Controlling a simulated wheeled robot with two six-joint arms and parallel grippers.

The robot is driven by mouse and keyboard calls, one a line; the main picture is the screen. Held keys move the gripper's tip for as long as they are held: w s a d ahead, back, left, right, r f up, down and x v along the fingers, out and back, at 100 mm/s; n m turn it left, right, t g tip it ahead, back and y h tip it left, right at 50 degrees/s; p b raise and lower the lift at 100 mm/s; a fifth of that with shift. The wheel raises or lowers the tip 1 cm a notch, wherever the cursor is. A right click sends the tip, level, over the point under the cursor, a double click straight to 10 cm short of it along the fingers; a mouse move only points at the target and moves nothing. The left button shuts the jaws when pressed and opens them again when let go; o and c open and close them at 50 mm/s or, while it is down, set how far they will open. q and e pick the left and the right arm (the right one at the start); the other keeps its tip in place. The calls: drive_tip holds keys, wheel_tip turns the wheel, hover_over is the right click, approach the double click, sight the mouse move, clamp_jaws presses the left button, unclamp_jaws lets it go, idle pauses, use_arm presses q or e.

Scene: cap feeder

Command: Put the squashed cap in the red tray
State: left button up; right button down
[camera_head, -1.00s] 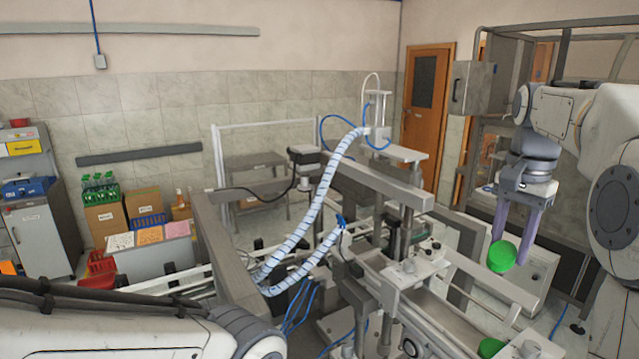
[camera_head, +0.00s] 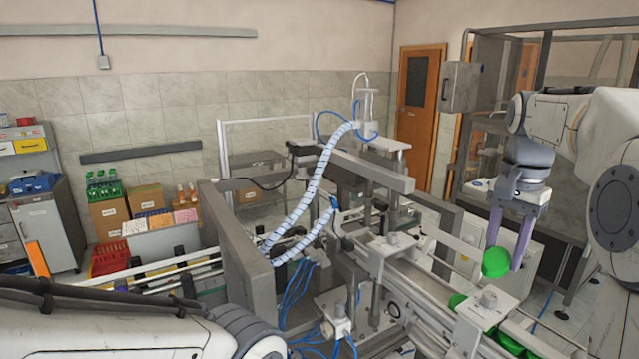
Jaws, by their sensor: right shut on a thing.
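My right gripper (camera_head: 507,257) is shut on a round green cap (camera_head: 496,263) and holds it in the air at the right, above the machine. The cap hangs tilted at the fingertips; at this size I cannot tell how squashed it is. A red tray (camera_head: 110,258) is far off at the lower left, behind the rails and below the cardboard boxes. My left arm crosses the bottom left corner; its gripper is out of view.
More green caps (camera_head: 510,344) lie in the machine's track at the lower right, partly hidden by a bracket. The feeder frame (camera_head: 240,250), hoses and posts fill the middle, between the held cap and the tray. A grey cabinet (camera_head: 45,230) stands at the left.

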drive_tip(key=shift+w+a+f, duration=0.15)
drive_tip(key=shift+f, duration=0.2)
drive_tip(key=shift+w+a+f, duration=0.1)
drive_tip(key=shift+f, duration=0.25)
drive_tip(key=shift+s+a+f, duration=0.15)
drive_tip(key=shift+a+f, duration=0.05)
drive_tip(key=shift+f, duration=0.1)
drive_tip(key=s+a+f+n, duration=0.2)
drive_tip(key=a+f+n, duration=0.2)
drive_tip(key=f, duration=0.8)
drive_tip(key=s+a+f+n, duration=0.1)
drive_tip(key=a+f+n, duration=0.25)
drive_tip(key=f, duration=0.75)
drive_tip(key=s+a+f+n, duration=0.2)
drive_tip(key=a+f+n, duration=0.25)
drive_tip(key=f, duration=0.75)
use_arm(q)
wheel_tip(320, 180, down, 16)
drive_tip(key=b, duration=1.6)
drive_tip(key=shift+f, duration=0.25)
use_arm(e)
wheel_tip(320, 180, down, 17)
drive_tip(key=m, duration=0.1)
drive_tip(key=shift+w+r, duration=0.15)
drive_tip(key=shift+w, duration=0.1)
use_arm(q)
drive_tip(key=shift+w+a, duration=0.1)
use_arm(e)
drive_tip(key=shift+a, duration=0.1)
